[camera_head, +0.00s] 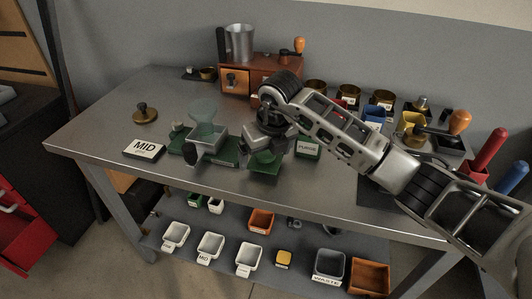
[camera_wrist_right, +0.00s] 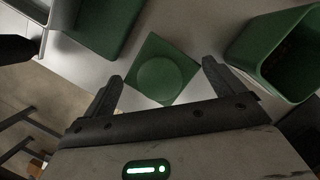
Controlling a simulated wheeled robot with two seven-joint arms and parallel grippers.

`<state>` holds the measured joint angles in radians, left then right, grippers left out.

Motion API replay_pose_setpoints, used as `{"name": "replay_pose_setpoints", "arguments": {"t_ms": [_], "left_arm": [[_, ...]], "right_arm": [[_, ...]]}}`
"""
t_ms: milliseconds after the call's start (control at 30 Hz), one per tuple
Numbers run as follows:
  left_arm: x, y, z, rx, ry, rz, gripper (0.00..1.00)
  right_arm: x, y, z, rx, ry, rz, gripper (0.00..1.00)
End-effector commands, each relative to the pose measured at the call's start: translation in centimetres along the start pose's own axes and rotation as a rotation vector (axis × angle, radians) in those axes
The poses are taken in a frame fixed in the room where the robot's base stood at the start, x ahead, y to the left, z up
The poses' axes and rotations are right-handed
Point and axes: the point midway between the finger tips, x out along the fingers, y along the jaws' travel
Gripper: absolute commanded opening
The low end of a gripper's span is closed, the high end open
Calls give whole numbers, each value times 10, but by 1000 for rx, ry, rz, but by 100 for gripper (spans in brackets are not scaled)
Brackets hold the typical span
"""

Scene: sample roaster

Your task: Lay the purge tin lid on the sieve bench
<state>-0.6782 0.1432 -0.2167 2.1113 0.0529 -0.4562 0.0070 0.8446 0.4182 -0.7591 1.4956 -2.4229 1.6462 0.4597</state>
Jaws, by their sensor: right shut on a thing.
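My right gripper (camera_head: 264,150) is above the front middle of the metal bench (camera_head: 330,188). In the right wrist view, its two fingers (camera_wrist_right: 162,84) are on either side of a green square lid (camera_wrist_right: 160,78) with a raised round middle, and they are shut on it. The lid shows green below the gripper in the head view (camera_head: 265,166). The green tin labelled PURGE (camera_head: 308,149) stands just right of the gripper; in the right wrist view the tin (camera_wrist_right: 262,62) is open at the top. My left gripper is not in view.
An orange-brown machine (camera_head: 262,78) stands behind. Labelled bins, including WASTE (camera_head: 328,266), stand on the lower shelf.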

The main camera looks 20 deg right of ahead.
Motion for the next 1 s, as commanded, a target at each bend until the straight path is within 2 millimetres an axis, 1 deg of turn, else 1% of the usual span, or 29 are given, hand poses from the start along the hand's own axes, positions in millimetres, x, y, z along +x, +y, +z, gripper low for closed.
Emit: {"name": "replay_pose_setpoints", "arguments": {"t_ms": [67, 367, 400, 433, 667, 767, 833, 967, 1000], "left_arm": [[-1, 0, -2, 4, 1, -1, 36], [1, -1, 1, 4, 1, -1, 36], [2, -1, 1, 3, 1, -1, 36], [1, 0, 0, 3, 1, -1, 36], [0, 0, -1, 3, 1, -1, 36], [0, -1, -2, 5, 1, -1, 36], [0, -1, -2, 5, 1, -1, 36], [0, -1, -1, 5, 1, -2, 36], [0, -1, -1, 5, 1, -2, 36]], "right_arm": [[6, 0, -2, 2, 0, 2, 72], [9, 0, -2, 1, -2, 0, 72], [10, 0, -2, 1, -2, 0, 97], [9, 0, -2, 1, -2, 0, 100], [7, 0, -2, 1, -2, 1, 100], [1, 0, -1, 1, -4, 0, 100], [-8, 0, 0, 0, -5, 0, 100], [-34, -1, 0, 0, -7, -2, 100], [-44, 0, 0, 0, -8, 0, 100]]}}
